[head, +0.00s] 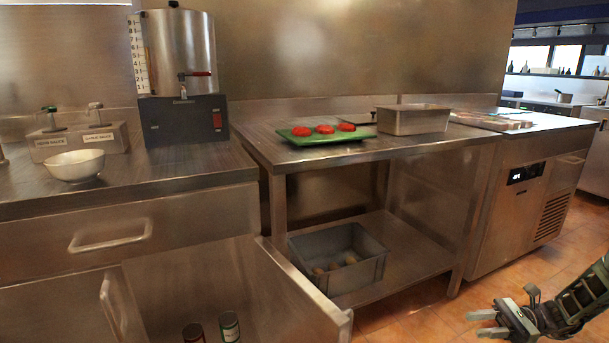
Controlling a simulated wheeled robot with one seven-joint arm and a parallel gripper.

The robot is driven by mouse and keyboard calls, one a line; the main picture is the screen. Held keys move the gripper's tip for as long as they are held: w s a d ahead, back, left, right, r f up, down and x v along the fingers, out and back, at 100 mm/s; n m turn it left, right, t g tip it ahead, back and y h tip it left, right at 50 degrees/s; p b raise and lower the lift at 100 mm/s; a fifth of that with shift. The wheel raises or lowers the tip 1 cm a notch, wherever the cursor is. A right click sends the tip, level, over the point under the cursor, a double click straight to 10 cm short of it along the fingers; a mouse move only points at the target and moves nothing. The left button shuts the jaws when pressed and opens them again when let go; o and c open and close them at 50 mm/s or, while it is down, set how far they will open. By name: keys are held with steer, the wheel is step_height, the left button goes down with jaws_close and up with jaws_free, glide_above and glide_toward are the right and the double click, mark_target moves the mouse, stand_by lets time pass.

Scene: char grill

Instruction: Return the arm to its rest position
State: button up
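My gripper (487,324) is at the lower right of the head view, low in front of the counters. Its two fingers point left and stand apart, with nothing visible between them. Part of my arm behind it runs to the right edge of the view and is cut off there. The gripper touches no counter or object that I can see.
An open drawer (290,297) juts out at the lower left with two cans inside. A steel table (375,152) bears a green tray (325,138) with red pieces and a metal pan (413,121). A grey crate (338,262) sits on its lower shelf. Tiled floor (420,318) is clear.

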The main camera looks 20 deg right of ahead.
steer(key=w+a+r+n+g+h, duration=0.2)
steer(key=a+r+n+g+h, duration=0.4)
steer(key=a, duration=0.6)
steer(key=w+a+r+n+g+h, duration=0.15)
steer(key=a+r+n+g, duration=0.5)
steer(key=a, duration=0.65)
steer(key=s+a+r+n+t+h, duration=0.45)
steer(key=s+a+n, duration=0.35)
steer(key=s, duration=0.2)
steer(key=s+a+r+n+t+h, duration=0.3)
steer(key=s+a+r+n+h, duration=0.25)
steer(key=s+a+n, duration=0.35)
step_height(320, 180, up, 20)
steer(key=p, duration=1.9)
steer(key=shift+s+d+m+y+p, duration=0.35)
steer(key=shift+s+d, duration=0.05)
steer(key=shift+d, duration=0.05)
